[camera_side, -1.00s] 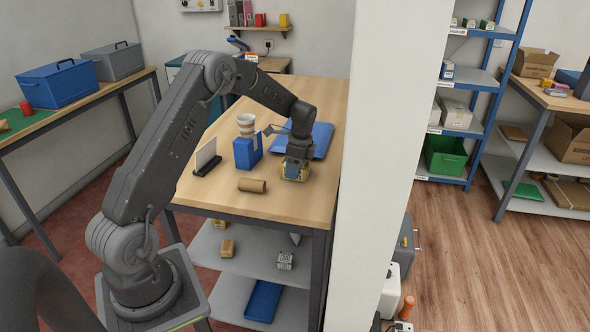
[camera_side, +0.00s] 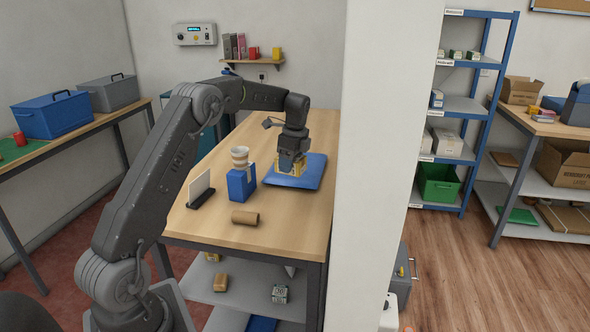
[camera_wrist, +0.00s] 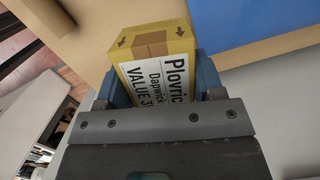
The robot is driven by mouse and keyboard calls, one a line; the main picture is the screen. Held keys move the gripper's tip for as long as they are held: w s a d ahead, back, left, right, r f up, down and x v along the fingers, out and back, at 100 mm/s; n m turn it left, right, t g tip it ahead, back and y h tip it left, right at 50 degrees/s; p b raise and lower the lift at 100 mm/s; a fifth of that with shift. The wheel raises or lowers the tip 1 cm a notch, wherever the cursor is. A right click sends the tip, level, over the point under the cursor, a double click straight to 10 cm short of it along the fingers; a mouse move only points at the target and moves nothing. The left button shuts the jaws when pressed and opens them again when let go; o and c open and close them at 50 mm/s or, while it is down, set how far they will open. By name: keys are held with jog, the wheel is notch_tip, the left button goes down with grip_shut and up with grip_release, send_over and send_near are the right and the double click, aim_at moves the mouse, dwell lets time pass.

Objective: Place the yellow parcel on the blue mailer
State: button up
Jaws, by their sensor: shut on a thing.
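My gripper (camera_side: 291,166) is shut on the yellow parcel (camera_wrist: 150,45), a small box with brown tape, arrows and a white printed label. The parcel sits between the jaws in the wrist view and is partly covered by them in the side view. The blue mailer (camera_side: 313,172) lies flat on the wooden counter. In the side view the parcel overlaps the mailer. In the wrist view the mailer (camera_wrist: 255,18) shows at the upper right, beyond the parcel. I cannot tell how far the parcel is above it.
On the counter (camera_side: 285,222), a blue box (camera_side: 241,184) and a striped cup (camera_side: 240,157) stand left of the mailer. A cardboard tube (camera_side: 245,218) lies in front. A white card in a dark stand (camera_side: 200,189) is farther left. A white wall (camera_side: 375,170) rises right of the counter.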

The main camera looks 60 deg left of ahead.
jog(key=w+a+m, duration=0.1)
jog(key=a+m, duration=0.2)
jog(key=w+a+m, duration=0.2)
jog(key=a+m, duration=0.1)
jog(key=w+a+f+m+t, duration=0.1)
jog(key=a+m, duration=0.1)
jog(key=a, duration=0.2)
jog(key=shift+w+f+m, duration=0.1)
jog(key=shift+w+m, duration=0.3)
jog(key=shift+a+f+m, duration=0.1)
jog(key=shift+a+m, duration=0.5)
jog(key=shift+m, duration=0.1)
jog(key=shift+a+f, duration=0.1)
jog(key=shift+a, duration=0.05)
jog(key=shift+f+m, duration=0.3)
jog(key=shift+t, duration=0.3)
jog(key=shift+f, duration=2.1)
jog(key=shift+f, duration=0.1)
jog(key=o, duration=1)
jog(key=shift+f, duration=0.1)
